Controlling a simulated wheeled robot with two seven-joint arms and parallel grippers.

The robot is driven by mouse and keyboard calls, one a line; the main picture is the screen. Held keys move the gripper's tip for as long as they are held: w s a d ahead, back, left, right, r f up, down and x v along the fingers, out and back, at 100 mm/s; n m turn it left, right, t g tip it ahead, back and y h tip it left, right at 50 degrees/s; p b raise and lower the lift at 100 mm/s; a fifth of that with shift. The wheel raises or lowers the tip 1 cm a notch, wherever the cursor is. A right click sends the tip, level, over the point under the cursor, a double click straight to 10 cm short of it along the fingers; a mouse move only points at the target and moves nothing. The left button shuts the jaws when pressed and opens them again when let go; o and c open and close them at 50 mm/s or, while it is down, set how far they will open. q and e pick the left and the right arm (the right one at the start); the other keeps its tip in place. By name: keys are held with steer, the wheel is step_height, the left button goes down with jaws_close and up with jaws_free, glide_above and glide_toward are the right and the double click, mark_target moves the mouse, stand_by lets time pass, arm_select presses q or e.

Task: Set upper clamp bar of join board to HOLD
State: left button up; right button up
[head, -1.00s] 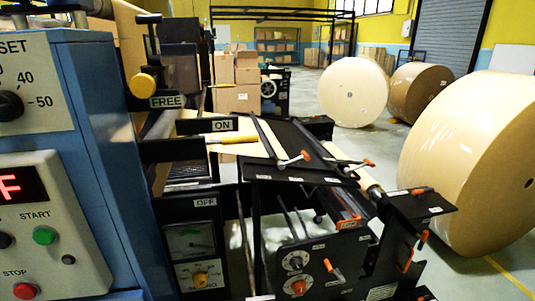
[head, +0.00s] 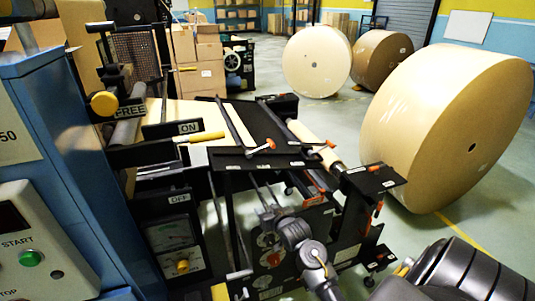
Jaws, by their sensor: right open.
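The join board (head: 222,154) is a black sloping plate in the middle of the head view. Two clamp bars lie across it: a left one (head: 238,125) and a right one (head: 282,128). Each has a lever with an orange tip at its near end, the left lever (head: 262,147) and the right lever (head: 322,147). I cannot tell which bar is the upper one, and the small labels on the board's front edge are unreadable. My right gripper (head: 270,214) is open and empty, below and in front of the board, apart from both levers.
A black control panel (head: 268,262) with knobs sits beneath the board, partly behind my right gripper. A yellow-handled lever (head: 205,137) is beside ON and OFF plates. The blue cabinet (head: 70,150) stands left. A large kraft roll (head: 430,130) stands right, with clear floor beside it.

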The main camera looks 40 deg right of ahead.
mark_target(270, 145)
steer(key=w+d+r+m+t+h+p, duration=0.1)
steer(key=d+r+t, duration=0.15)
steer(key=r, duration=0.65)
steer(key=w+d+r+m+t+h, duration=0.15)
steer(key=d+r, duration=0.25)
steer(key=r, duration=0.6)
steer(key=x, duration=0.3)
steer(key=p+x, duration=0.1)
steer(key=x, duration=0.3)
steer(key=p+x, duration=0.1)
steer(key=x, duration=0.2)
steer(key=shift+w+d+f, duration=0.1)
steer(key=shift+d+f, duration=0.05)
steer(key=shift+d, duration=0.2)
steer(key=shift+c, duration=0.4)
steer(key=c, duration=1)
steer(key=shift+f, duration=0.1)
jaws_close()
